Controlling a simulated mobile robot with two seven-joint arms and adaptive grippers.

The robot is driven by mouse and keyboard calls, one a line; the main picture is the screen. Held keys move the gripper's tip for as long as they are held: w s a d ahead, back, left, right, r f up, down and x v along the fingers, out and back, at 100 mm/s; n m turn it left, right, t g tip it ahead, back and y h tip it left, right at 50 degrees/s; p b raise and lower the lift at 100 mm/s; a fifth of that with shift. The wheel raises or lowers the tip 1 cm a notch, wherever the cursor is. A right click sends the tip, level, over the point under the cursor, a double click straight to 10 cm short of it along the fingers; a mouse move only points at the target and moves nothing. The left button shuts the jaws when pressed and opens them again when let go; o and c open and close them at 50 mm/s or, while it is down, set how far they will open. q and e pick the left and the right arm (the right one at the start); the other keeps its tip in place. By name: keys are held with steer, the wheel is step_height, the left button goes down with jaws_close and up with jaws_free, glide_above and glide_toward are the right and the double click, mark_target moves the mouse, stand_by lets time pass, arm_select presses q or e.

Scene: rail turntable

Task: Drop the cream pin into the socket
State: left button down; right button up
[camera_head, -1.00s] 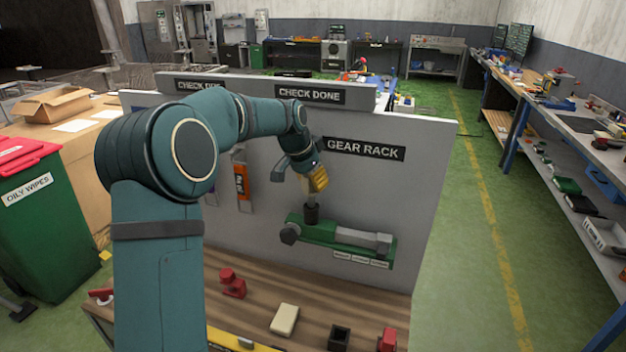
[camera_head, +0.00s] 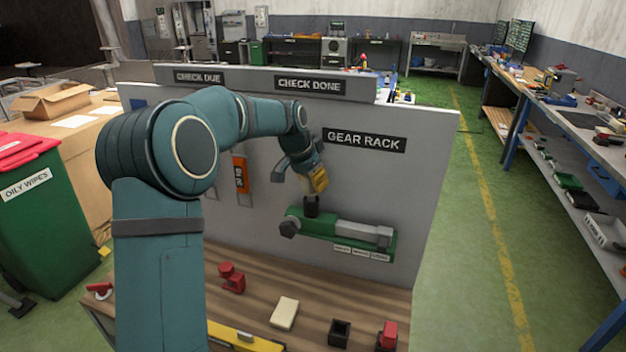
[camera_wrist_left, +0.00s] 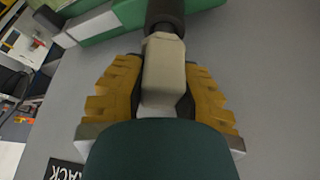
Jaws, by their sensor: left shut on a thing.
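My left gripper (camera_head: 314,180) is shut on the cream pin, in front of the grey panel. In the left wrist view the cream pin (camera_wrist_left: 163,70) is clamped between the two yellow finger pads, its narrower end pointing at the dark round socket (camera_wrist_left: 166,12). My right gripper is not in view.
On the wooden bench below lie a cream block (camera_head: 284,313), a black open box (camera_head: 339,333), red pieces (camera_head: 231,279) and a yellow bar (camera_head: 240,336). An orange item (camera_head: 241,174) hangs on the panel, left of the gripper. The green bin (camera_head: 40,220) stands at left.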

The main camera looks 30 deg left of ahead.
arm_select(q)
steer(key=shift+f+b, duration=0.65)
steer(key=shift+f, duration=0.3)
steer(key=c, duration=0.8)
jaws_free()
steer(key=shift+o, duration=0.2)
steer(key=v, duration=1.2)
